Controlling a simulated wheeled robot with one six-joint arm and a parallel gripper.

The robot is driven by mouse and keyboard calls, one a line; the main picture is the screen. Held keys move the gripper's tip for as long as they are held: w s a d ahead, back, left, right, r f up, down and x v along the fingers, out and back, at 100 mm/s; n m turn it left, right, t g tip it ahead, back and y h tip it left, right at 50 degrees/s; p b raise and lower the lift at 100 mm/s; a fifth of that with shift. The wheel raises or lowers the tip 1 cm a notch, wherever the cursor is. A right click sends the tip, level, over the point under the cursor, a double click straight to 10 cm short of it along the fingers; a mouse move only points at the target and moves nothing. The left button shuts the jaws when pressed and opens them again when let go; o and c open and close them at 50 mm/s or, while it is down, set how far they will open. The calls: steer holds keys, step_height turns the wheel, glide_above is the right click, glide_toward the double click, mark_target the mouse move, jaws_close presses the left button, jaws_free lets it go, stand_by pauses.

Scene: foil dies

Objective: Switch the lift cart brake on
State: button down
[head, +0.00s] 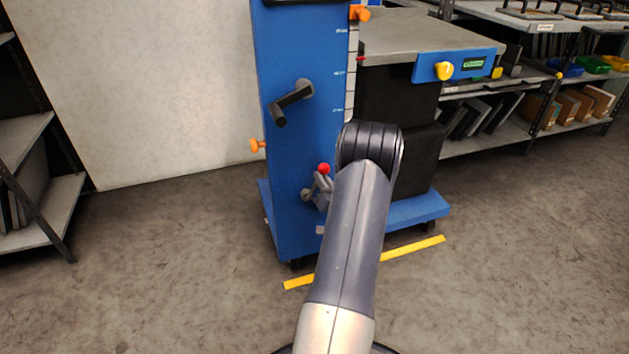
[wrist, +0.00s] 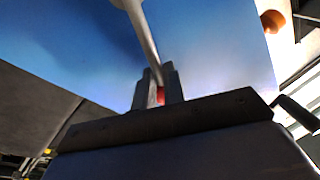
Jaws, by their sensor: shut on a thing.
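The lift cart (head: 305,60) is a blue upright column on a low blue base. Its brake lever is a thin grey rod (wrist: 142,32) with a red knob, low on the blue face. The red knob (head: 323,169) shows in the head view just left of my arm. My gripper (wrist: 160,88) is shut on the lever's knob end; a bit of red (wrist: 160,96) shows between the fingers in the wrist view. In the head view my forearm hides most of my gripper. The lever's exact angle is hard to tell.
A black crank handle (head: 292,101) sticks out above the lever. Orange knobs (head: 257,145) sit at the column's sides. A grey platform (head: 420,38) with a yellow knob (head: 445,71) is behind at right. Yellow tape (head: 412,248) marks the floor. Shelves stand at left (head: 25,150) and right.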

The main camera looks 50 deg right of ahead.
steer(key=shift+s+d+r+m+h, duration=0.35)
steer(key=shift+d+r+m+h, duration=0.05)
steer(key=shift+d+r+m, duration=0.15)
steer(key=c, duration=1.5)
jaws_free()
steer(key=shift+s, duration=0.25)
steer(key=o, duration=0.4)
steer(key=shift+w+f, duration=0.1)
steer(key=shift+f, duration=0.1)
steer(key=shift+c, duration=0.2)
steer(key=shift+a, duration=0.1)
steer(key=p+v, duration=0.2)
steer(key=v, duration=0.8)
steer(key=shift+s, duration=0.4)
steer(key=shift+w+f, duration=0.1)
steer(key=shift+w, duration=0.05)
